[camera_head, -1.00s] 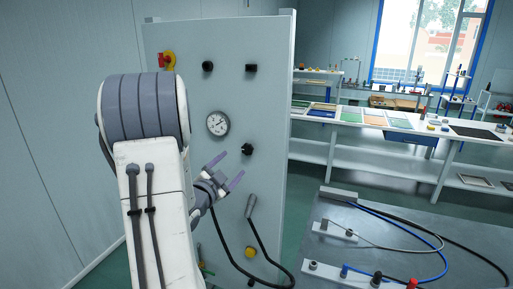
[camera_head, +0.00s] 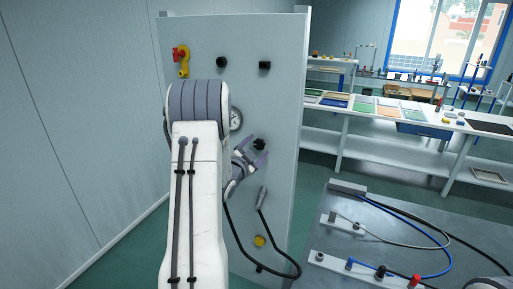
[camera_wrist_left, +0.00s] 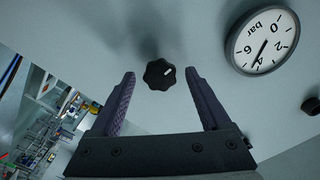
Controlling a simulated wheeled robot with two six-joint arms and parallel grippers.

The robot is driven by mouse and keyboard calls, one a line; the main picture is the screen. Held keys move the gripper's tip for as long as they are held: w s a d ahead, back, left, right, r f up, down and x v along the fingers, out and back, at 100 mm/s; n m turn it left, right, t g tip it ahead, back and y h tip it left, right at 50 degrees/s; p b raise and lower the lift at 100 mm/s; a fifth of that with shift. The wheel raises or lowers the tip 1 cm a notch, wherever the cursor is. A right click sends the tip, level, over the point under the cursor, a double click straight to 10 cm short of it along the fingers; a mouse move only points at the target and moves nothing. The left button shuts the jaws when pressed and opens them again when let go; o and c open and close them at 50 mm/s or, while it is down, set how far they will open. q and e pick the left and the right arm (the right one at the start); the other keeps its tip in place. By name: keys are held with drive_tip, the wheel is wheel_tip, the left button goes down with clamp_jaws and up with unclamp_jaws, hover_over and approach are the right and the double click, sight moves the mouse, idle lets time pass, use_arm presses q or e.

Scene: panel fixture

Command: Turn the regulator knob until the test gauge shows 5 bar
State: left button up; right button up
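The black regulator knob (camera_head: 259,144) sits on the grey upright panel (camera_head: 270,110). In the left wrist view the lobed knob (camera_wrist_left: 160,74), with a white mark, lies between the fingertips. My left gripper (camera_head: 252,151) is open at the knob, one finger on each side in the picture; I see no clear contact. The round white gauge (camera_head: 236,118) is partly hidden by my left arm in the head view. The gauge shows whole in the left wrist view (camera_wrist_left: 262,42), upside down, its needle near 4 bar. My right gripper is not in view.
A black hose (camera_head: 234,237) hangs below the knob. A grey table (camera_head: 390,240) with hoses and fittings stands at the right.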

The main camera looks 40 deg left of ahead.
use_arm(q)
clamp_jaws()
drive_tip(key=shift+f+n+b, duration=0.2)
drive_tip(key=shift+n+b, duration=0.5)
drive_tip(key=shift+b, duration=0.45)
drive_tip(key=shift+r+n, duration=0.1)
drive_tip(key=shift+n, duration=0.4)
drive_tip(key=shift+o, duration=0.7)
unclamp_jaws()
drive_tip(key=shift+r, duration=0.1)
drive_tip(key=b+v, duration=0.4)
drive_tip(key=v, duration=0.6)
drive_tip(key=shift+s, duration=0.25)
